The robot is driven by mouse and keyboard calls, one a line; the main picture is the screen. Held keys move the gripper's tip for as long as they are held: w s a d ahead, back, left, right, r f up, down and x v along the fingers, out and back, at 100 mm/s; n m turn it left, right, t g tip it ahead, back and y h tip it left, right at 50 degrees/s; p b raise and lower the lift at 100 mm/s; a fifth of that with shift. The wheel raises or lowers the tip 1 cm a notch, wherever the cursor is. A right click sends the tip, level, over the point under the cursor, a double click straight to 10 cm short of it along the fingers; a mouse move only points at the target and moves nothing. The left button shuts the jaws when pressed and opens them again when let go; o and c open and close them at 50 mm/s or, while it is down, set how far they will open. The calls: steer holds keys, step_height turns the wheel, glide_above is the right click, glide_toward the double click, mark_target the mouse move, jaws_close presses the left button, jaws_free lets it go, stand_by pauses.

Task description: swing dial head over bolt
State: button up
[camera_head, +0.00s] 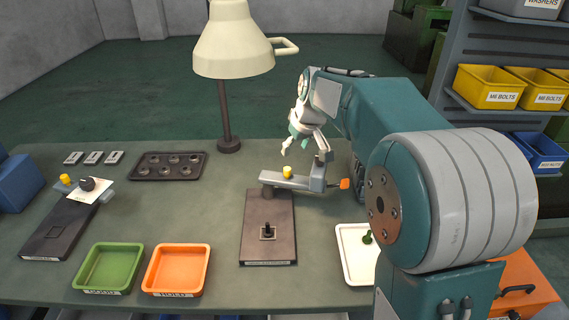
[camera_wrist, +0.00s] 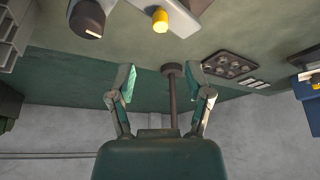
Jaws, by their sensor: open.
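The centre fixture has a dark base plate (camera_head: 268,215) with a bolt (camera_head: 268,231) upright in a small seat near its front. A grey swing arm (camera_head: 300,182) on a post at the back of the plate points right, away from the bolt. It carries a yellow knob (camera_head: 287,172), an upright head part (camera_head: 320,170) and an orange tip (camera_head: 345,183). The yellow knob (camera_wrist: 160,19) and a dark round part (camera_wrist: 87,18) show in the wrist view. My gripper (camera_head: 304,147) is open and empty above the arm, with no clear contact.
A lamp (camera_head: 229,60) stands behind the fixture. A second fixture (camera_head: 60,228) is at left. A green tray (camera_head: 107,246), an orange tray (camera_head: 178,247) and a white tray (camera_head: 345,265) lie near the front. A dark socket tray (camera_head: 190,158) lies back left. Bench left of the plate is clear.

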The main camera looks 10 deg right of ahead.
mark_target(287, 168)
steer(key=x, duration=1)
steer(key=shift+s, duration=0.1)
jaws_close()
